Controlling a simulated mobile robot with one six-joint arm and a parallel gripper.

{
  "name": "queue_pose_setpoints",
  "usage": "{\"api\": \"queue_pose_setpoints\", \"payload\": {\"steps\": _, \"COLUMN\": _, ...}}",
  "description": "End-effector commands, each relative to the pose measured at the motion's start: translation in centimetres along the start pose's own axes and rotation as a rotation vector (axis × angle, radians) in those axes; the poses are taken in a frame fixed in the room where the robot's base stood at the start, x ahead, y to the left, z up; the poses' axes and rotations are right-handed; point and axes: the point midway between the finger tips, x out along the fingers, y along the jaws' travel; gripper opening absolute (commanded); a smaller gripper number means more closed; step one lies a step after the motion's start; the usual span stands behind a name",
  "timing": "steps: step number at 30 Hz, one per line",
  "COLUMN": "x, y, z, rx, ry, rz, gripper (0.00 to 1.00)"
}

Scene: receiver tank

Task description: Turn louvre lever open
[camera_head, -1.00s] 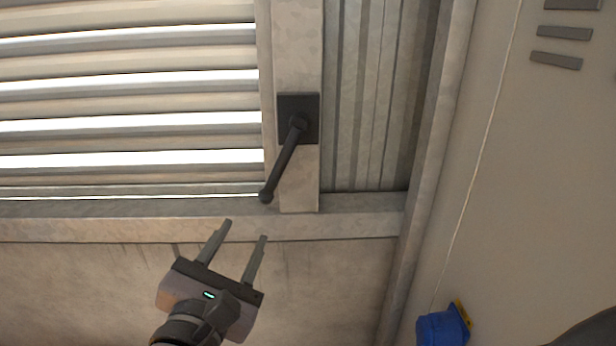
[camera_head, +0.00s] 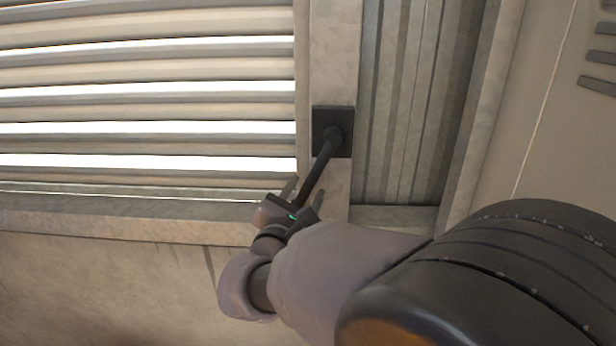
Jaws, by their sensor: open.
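The louvre lever (camera_head: 321,171) is a dark rod on a square black plate (camera_head: 343,119), fixed to the pale upright post. It slants down and to the left from its pivot. My gripper (camera_head: 303,191) is at the lever's lower end, its fingers open on either side of the rod as seen from here. The lever's end knob is hidden behind the gripper, and I cannot tell whether the fingers touch the rod. The louvre slats (camera_head: 150,110) lie left of the post, with bright gaps between them.
A pale ledge (camera_head: 100,221) runs below the slats. Corrugated metal (camera_head: 410,110) fills the recess right of the post. A plain wall with dark vents (camera_head: 600,86) is at the far right. My arm covers the lower right.

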Motion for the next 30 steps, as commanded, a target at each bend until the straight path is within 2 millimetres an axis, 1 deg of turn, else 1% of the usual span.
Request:
{"api": "queue_pose_setpoints", "payload": {"steps": 1, "x": -0.02, "y": 0.01, "z": 0.00, "rx": 0.000, "ry": 0.000, "rz": 0.000, "gripper": 0.40}}
{"api": "queue_pose_setpoints", "payload": {"steps": 7, "x": -0.04, "y": 0.01, "z": 0.02, "rx": 0.000, "ry": 0.000, "rz": 0.000, "gripper": 0.00}}
{"api": "queue_pose_setpoints", "payload": {"steps": 30, "x": -0.06, "y": 0.02, "z": 0.05, "rx": 0.001, "ry": -0.001, "rz": 0.000, "gripper": 0.00}}
